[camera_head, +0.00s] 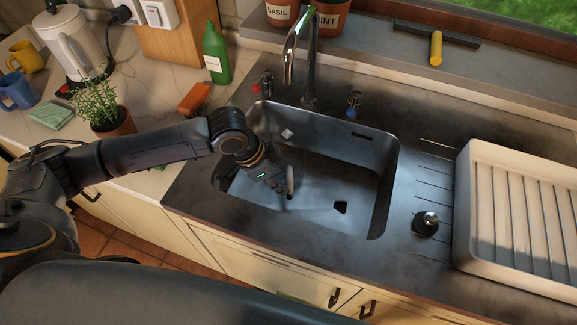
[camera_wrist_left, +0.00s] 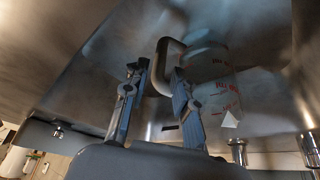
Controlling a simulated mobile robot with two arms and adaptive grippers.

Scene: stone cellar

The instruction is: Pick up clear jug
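The clear jug (camera_wrist_left: 215,88) has red markings and shows in the left wrist view, inside the sink basin. The jug's clear body is hard to make out there. My right gripper is not in view.
The steel faucet (camera_head: 300,55) rises behind the basin. A small white piece (camera_head: 287,134) shows at the basin's back left. A white dish rack (camera_head: 520,220) is right.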

